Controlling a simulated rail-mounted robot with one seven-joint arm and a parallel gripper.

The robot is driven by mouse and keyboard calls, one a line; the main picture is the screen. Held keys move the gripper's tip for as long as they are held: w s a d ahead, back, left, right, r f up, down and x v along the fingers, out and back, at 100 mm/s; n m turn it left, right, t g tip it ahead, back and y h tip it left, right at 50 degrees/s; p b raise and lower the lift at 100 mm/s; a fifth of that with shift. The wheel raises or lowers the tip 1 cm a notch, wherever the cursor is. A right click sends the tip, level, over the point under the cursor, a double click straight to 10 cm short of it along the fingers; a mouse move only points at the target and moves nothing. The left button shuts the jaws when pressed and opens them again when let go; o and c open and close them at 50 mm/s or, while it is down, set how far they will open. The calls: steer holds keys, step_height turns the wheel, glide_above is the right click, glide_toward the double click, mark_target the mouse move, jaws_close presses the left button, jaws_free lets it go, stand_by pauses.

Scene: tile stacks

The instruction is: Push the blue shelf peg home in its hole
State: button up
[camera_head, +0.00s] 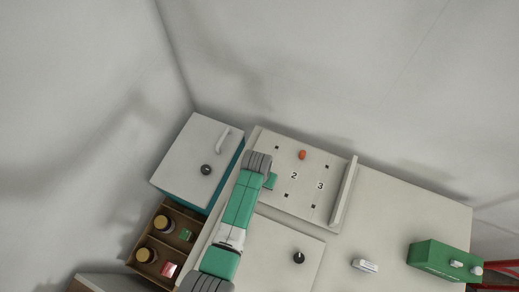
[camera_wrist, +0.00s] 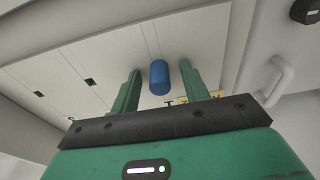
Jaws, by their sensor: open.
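The blue shelf peg (camera_wrist: 159,78) is a short cylinder sticking out from a pale panel (camera_wrist: 120,52) in the wrist view. How deep it sits in its hole is hidden. My gripper (camera_wrist: 161,67) is open, with one green finger on each side of the peg and a gap on both sides. I cannot tell how far the fingertips are from the panel. In the head view my gripper (camera_head: 271,182) is over the left part of the panel (camera_head: 329,172), and the blue peg is hidden there.
An orange peg (camera_head: 302,154) stands at the panel's back, among several dark holes and the labels 2 and 3. A raised ledge (camera_head: 344,194) borders the panel's right. A handled box (camera_head: 197,155) stands left, above an open drawer (camera_head: 183,220) with jars. A green box (camera_head: 441,262) stands right.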

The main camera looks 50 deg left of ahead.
jaws_close()
steer(key=shift+r, duration=0.1)
steer(key=shift+r+p, duration=1.05)
stand_by(0.4)
steer(key=shift+r+p, duration=1.45)
step_height(320, 180, up, 3)
steer(key=p, duration=0.3)
